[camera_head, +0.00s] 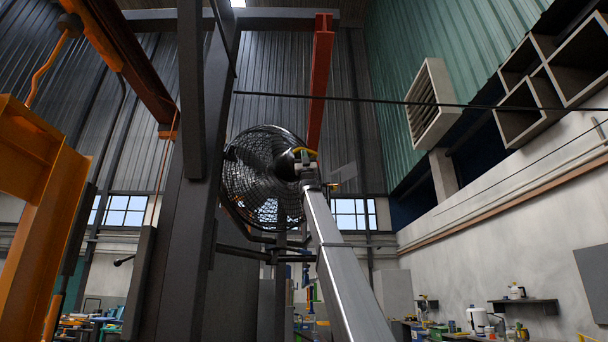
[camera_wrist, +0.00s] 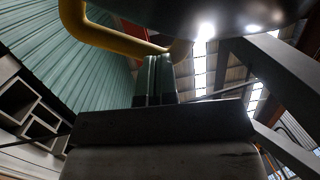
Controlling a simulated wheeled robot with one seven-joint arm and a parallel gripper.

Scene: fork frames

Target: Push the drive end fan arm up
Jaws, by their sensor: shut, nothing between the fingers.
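A black caged fan (camera_head: 262,178) stands beside a dark steel post in the head view. Black bars of what looks like its arm (camera_head: 245,250) run below the cage from the post. A yellow curved handle (camera_head: 305,151) sits at the fan's hub side. In the wrist view the yellow handle (camera_wrist: 118,38) bends across the top, beside a dark rounded housing (camera_wrist: 235,14). My gripper (camera_head: 306,167) is raised at the fan's right side, close to the handle. Its fingers (camera_wrist: 154,66) are together and empty, pointing up just below the handle. I cannot tell whether they touch it.
The dark post (camera_head: 190,190) stands left of the fan. An orange frame (camera_head: 35,190) is at far left, and a red beam (camera_head: 320,85) hangs behind the fan. A thin dark cable crosses above. Shelves and benches line the right wall; the space right of my arm looks open.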

